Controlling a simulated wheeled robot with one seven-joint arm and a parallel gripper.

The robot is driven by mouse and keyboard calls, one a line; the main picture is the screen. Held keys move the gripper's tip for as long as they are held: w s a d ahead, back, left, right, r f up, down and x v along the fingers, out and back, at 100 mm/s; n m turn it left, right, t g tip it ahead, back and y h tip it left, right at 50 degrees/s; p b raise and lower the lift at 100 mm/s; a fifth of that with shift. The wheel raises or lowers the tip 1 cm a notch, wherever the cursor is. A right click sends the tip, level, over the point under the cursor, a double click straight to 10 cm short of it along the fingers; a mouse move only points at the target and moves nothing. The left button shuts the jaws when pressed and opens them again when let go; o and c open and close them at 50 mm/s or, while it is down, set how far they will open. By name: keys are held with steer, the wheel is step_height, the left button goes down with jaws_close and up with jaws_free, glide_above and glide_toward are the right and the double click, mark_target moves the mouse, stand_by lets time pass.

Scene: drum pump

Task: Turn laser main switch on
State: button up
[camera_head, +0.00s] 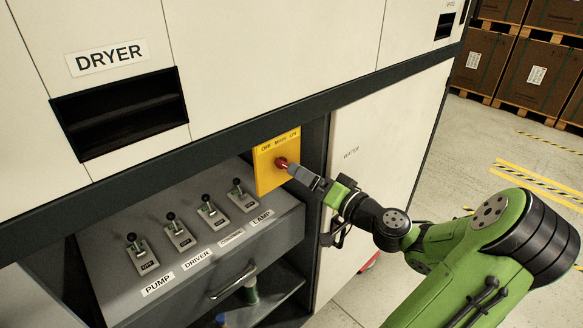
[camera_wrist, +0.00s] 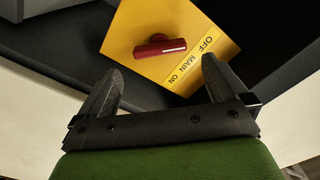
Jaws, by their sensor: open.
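The main switch is a red knob (camera_head: 281,162) on a yellow plate (camera_head: 268,181) labelled OFF, MAIN and ON. In the wrist view the red knob (camera_wrist: 160,46) is a bar with a white mark at its right end, on the side of the word OFF. My gripper (camera_head: 293,170) reaches the switch from the right in the head view, and its fingertips partly cover the knob. In the wrist view my gripper (camera_wrist: 162,66) is open and empty, with its fingers apart and the knob ahead between their tips. I cannot tell whether they touch it.
A grey control panel (camera_head: 165,215) with several black-knobbed levers lies left of the plate. Below it is a drawer handle (camera_head: 233,281). A white cabinet door (camera_head: 371,150) stands to the right. Stacked boxes (camera_head: 484,67) are far back, beyond open floor.

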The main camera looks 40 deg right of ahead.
mark_target(286, 166)
steer(key=w, duration=0.6)
steer(key=shift+s, duration=0.1)
steer(key=c, duration=1)
